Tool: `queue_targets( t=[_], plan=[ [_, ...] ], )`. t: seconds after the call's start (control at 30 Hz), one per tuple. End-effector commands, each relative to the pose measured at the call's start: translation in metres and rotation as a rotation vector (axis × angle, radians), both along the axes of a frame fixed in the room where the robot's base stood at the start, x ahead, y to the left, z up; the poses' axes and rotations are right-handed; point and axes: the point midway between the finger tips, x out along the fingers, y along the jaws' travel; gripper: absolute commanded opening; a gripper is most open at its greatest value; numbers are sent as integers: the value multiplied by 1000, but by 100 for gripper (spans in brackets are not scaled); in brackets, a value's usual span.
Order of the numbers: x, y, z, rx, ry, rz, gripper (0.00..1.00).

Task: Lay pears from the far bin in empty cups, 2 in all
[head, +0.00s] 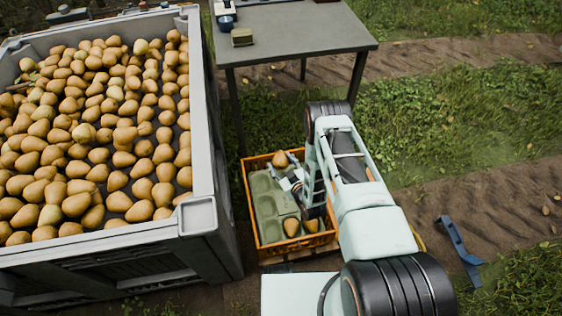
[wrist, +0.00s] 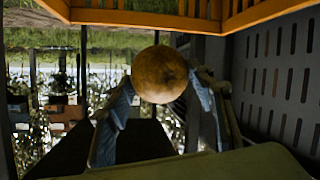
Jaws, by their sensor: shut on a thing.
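My gripper (head: 286,172) is shut on a brown-yellow pear (head: 281,159) at the far end of the orange crate (head: 249,205). In the wrist view the held pear (wrist: 160,74) sits between the two blue-padded fingers. The crate holds a pale green cup tray (head: 266,207). Empty cups show along its left side. Two pears, one (head: 291,226) and another (head: 310,225), lie in cups at the near end. My arm hides the tray's right part. I cannot tell whether the held pear touches the tray. The large grey bin (head: 203,130) at left is full of pears.
The bin's tall wall stands close to the crate's left side; a grey slatted wall (wrist: 285,80) shows in the wrist view. A grey table (head: 295,32) stands beyond the crate. A blue bracket-like object (head: 460,245) lies on the ground at right.

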Motion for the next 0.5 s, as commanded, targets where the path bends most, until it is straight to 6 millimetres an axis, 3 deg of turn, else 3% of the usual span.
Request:
queue_targets(
  t=[0.5],
  plan=[
    [0,0,-76,0,-1,-1,20]
  ],
)
